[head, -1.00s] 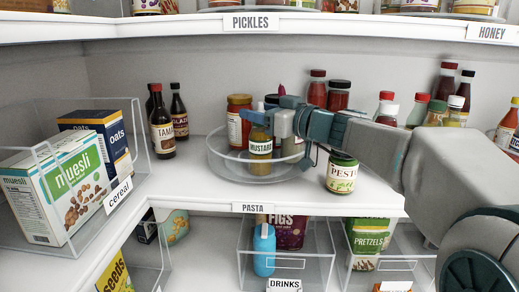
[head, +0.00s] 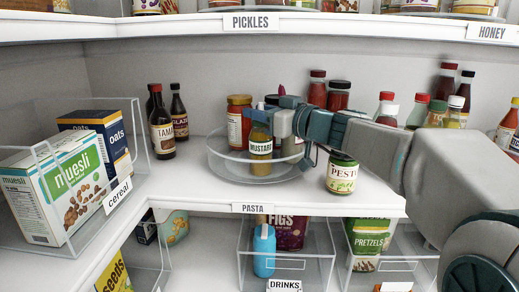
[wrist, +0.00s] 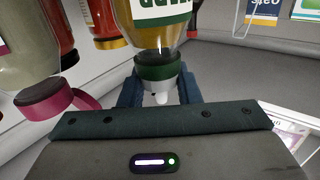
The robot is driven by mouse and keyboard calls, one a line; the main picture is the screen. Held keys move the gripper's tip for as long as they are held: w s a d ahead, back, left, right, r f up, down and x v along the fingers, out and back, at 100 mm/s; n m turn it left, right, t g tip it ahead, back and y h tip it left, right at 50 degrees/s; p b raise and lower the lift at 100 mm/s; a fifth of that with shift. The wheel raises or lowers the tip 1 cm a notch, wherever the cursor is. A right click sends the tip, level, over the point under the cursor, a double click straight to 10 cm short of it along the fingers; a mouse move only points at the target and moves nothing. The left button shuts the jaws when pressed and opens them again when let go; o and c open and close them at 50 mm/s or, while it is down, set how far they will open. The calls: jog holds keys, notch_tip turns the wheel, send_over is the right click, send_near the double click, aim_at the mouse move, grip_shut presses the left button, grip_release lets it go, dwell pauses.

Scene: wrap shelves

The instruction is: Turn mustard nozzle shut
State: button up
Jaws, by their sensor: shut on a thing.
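The mustard bottle (head: 260,147) stands upright in the clear round turntable (head: 222,160) on the middle shelf. Its yellow body and white label face the head camera. In the wrist view the bottle (wrist: 148,35) appears inverted, with a green collar (wrist: 158,70) and a small white nozzle tip (wrist: 161,98). My gripper (head: 268,116) is at the bottle's top. In the wrist view its two dark blue fingers (wrist: 160,90) are shut on either side of the nozzle. The head view hides the nozzle behind my fingers.
A pesto jar (head: 342,174) stands just right of the turntable, under my arm. An orange-lidded jar (head: 239,121) is close left of the mustard. A pink-capped bottle (wrist: 45,97) is close beside my gripper.

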jog(key=shift+m+t+h+b, duration=0.9)
jog(key=shift+t+h+b, duration=0.15)
jog(key=shift+b, duration=0.8)
jog(key=shift+f+m+t+h+b, duration=0.15)
jog(key=shift+m+t+h+b, duration=0.6)
jog(key=shift+b, duration=0.6)
jog(key=shift+m+t+h+b, duration=0.4)
jog(key=shift+m+h+b, duration=0.05)
jog(key=shift+h, duration=0.25)
jog(key=shift+m+t+h, duration=0.5)
jog(key=shift+m+h, duration=0.2)
jog(key=shift+h, duration=0.5)
